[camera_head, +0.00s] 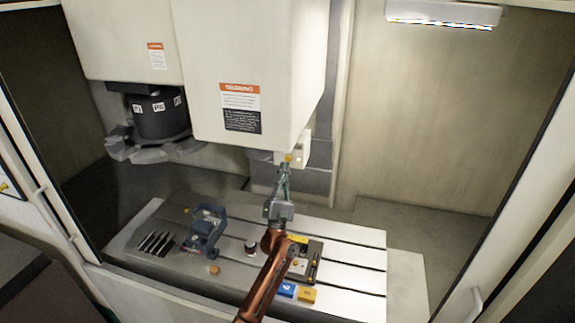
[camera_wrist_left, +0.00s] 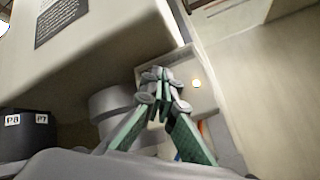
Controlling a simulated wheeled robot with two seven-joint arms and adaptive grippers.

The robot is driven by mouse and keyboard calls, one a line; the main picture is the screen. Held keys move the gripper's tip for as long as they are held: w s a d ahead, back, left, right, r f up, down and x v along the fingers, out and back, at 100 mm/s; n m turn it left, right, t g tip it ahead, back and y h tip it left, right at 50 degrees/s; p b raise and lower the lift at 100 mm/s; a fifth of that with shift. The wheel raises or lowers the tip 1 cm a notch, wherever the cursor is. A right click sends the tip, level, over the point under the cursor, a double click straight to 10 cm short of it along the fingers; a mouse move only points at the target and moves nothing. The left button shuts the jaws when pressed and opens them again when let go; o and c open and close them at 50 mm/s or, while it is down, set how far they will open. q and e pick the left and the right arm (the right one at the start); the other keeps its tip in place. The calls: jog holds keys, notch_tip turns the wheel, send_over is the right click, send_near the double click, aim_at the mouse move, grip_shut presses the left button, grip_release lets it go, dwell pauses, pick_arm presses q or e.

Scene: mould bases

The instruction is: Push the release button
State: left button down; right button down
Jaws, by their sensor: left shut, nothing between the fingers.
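Contact cannot be told. My right gripper is not in view.
The white housing (camera_head: 245,65) hangs close above and left. A dark tool carousel (camera_head: 158,115) is at the left. The slotted table (camera_head: 345,240) below holds a blue-grey vise (camera_head: 207,230), several dark tools and small blue and yellow boxes. The right side is open.

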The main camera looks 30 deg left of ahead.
pick_arm(q)
jog(key=shift+w+a+b, duration=0.2)
jog(key=shift+w+b, duration=0.15)
jog(key=shift+w, duration=0.35)
dwell(1.0)
jog(key=shift+w+a+b, duration=0.1)
jog(key=shift+w+b, duration=0.35)
jog(key=shift+w+b, duration=0.3)
jog(key=shift+b, duration=0.15)
dwell(0.6)
jog(key=shift+s, duration=0.1)
jog(key=shift+s+p, duration=0.45)
jog(key=shift+s, duration=0.25)
